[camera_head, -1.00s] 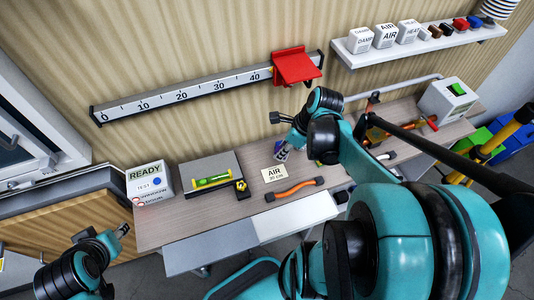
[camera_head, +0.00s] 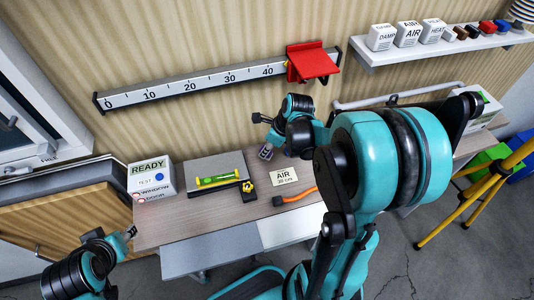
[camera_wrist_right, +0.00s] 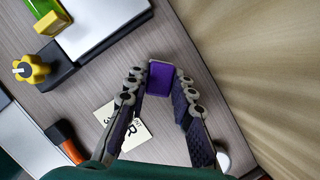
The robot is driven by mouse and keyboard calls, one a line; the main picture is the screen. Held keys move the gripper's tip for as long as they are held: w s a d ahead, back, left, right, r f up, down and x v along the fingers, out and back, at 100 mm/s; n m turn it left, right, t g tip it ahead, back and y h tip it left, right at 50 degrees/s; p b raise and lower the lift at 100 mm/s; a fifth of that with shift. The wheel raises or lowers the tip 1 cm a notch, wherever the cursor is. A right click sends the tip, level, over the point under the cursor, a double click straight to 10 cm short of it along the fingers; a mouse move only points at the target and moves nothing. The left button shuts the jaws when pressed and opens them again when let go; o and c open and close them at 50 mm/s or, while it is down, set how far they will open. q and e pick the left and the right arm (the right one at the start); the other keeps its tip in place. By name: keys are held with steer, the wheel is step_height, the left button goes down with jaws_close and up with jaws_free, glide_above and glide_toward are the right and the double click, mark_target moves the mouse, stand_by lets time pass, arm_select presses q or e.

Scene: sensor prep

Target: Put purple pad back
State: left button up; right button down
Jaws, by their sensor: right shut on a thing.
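The purple pad (camera_wrist_right: 174,80) is a small block held between the fingertips of my right gripper (camera_wrist_right: 160,82) in the right wrist view. The right gripper is shut on it. In the head view the right gripper (camera_head: 266,152) points down over the wooden bench, behind the AIR card (camera_head: 284,175); the pad is too small there to make out clearly. I cannot tell whether the pad touches the bench. My left gripper (camera_head: 129,233) is at the bench's front left corner, apart from everything; its jaws are too small to read.
A READY box (camera_head: 151,178), a grey plate with a green level (camera_head: 218,180) and a yellow-knobbed block (camera_head: 248,188) stand on the left of the bench (camera_head: 190,207). An orange-handled tool (camera_head: 296,196) lies in front. A ruler rail (camera_head: 200,84) and shelf (camera_head: 430,48) are on the wall.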

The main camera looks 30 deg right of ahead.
steer(key=shift+w+f, duration=0.1)
steer(key=shift+f, duration=0.75)
arm_select(q)
steer(key=shift+f, duration=0.4)
arm_select(e)
steer(key=shift+r, duration=0.1)
arm_select(q)
steer(key=shift+f, duration=0.15)
arm_select(e)
steer(key=c, duration=1.3)
jaws_free()
